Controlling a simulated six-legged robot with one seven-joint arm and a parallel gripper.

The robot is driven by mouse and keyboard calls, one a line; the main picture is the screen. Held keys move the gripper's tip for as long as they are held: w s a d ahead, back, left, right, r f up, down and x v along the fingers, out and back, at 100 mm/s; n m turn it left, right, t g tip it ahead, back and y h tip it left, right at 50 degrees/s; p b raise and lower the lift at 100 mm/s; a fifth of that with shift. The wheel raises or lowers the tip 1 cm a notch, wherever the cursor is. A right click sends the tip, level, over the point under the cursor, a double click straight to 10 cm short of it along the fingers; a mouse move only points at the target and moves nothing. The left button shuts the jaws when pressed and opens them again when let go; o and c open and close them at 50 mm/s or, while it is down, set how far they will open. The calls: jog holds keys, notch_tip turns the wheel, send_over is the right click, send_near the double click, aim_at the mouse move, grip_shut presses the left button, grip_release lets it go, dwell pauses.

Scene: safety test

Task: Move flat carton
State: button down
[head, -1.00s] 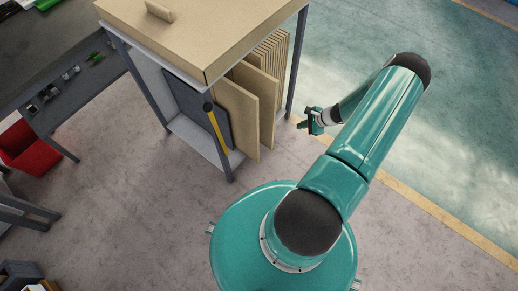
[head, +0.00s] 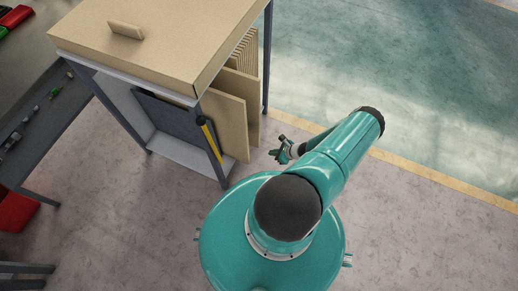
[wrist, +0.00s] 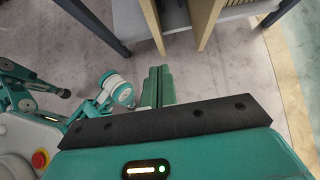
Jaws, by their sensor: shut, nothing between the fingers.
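Several flat tan panels that look like flat cartons stand upright in a rack. The front one (head: 230,125) sticks out of the rack's open side, with another (head: 253,112) behind it. In the wrist view, the edges of two tan panels (wrist: 203,20) (wrist: 152,22) show at the top. I cannot tell which panel is the task's carton. My gripper (head: 274,153) is to the right of the panels, apart from them. In the wrist view its green fingers (wrist: 158,72) are together and empty, with floor between them and the panels.
The rack (head: 165,153) has dark legs and a thick tan top (head: 165,45). A dark panel (head: 170,115) stands inside, and a yellow-black bar (head: 210,138) is by the front leg. A red bin (head: 15,212) is at left. Floor right of the rack is clear.

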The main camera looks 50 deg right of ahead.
jog(key=w+r+x, duration=0.1)
jog(key=x, duration=1.1)
jog(key=shift+w+a+r, duration=0.35)
jog(key=shift+r, duration=0.05)
jog(key=shift+w, duration=0.1)
